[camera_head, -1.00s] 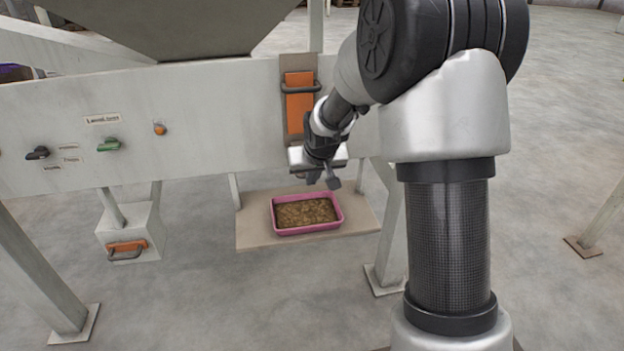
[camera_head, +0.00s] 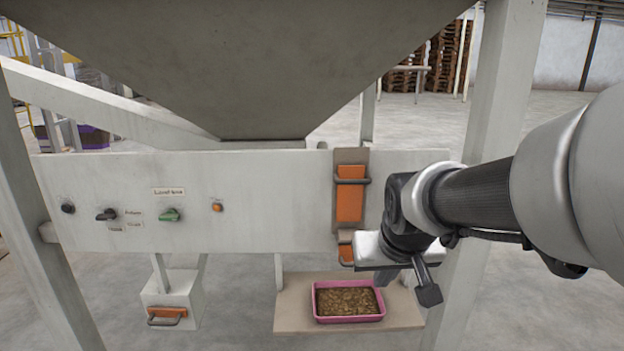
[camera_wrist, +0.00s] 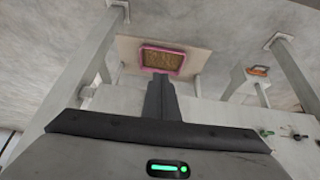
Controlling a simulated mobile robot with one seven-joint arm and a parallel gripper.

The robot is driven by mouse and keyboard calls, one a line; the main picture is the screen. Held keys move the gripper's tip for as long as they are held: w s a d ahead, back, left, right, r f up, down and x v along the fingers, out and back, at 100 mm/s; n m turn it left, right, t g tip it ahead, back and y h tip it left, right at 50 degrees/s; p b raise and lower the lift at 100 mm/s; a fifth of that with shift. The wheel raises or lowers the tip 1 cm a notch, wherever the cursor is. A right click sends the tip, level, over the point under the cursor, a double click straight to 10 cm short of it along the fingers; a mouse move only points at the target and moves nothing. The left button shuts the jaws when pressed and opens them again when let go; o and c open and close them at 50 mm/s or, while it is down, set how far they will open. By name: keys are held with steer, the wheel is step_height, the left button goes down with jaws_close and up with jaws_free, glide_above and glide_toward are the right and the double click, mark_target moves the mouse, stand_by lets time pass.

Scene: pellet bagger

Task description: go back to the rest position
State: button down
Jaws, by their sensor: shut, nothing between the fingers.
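My gripper (camera_head: 408,280) is at the right of the head view, in front of the white panel's right end, above and right of the pink tray. It holds nothing. In the wrist view its fingers (camera_wrist: 160,97) are together, pointing toward the tray side. My arm reaches in from the right edge of the head view.
The pink tray (camera_head: 348,318) of brown pellets sits on a beige board (camera_head: 297,316) below the panel (camera_head: 110,180). Frame legs (camera_head: 490,130) stand close behind my arm. A white box (camera_head: 172,300) is at lower left.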

steer(key=s+r, duration=0.4)
steer(key=s, duration=1.1)
step_height(320, 180, up, 21)
steer(key=p, duration=2.1)
steer(key=shift+s+a, duration=0.3)
steer(key=shift+s, duration=0.05)
